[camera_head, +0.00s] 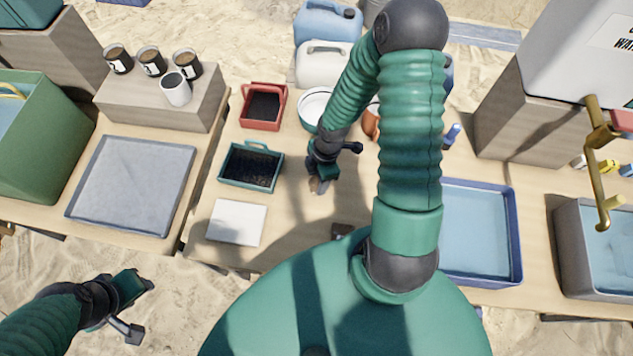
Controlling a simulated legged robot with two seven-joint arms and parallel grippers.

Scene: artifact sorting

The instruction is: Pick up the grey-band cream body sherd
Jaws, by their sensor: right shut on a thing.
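My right gripper (321,183) is over the middle of the table, pointing down, shut on a small sherd (316,186). The sherd looks cream to tan; it is mostly hidden by the fingers, and its band cannot be made out. I cannot tell whether it touches the table. My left gripper (139,309) hangs at the lower left over the sand, its fingers apart and empty.
A teal tray (223,178) with dark mesh, a red tray (281,106) and a white board (237,205) lie left of the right gripper. A grey tray (90,208) is farther left. A blue basin (514,240) stands at right. Cups stand on a box (190,114).

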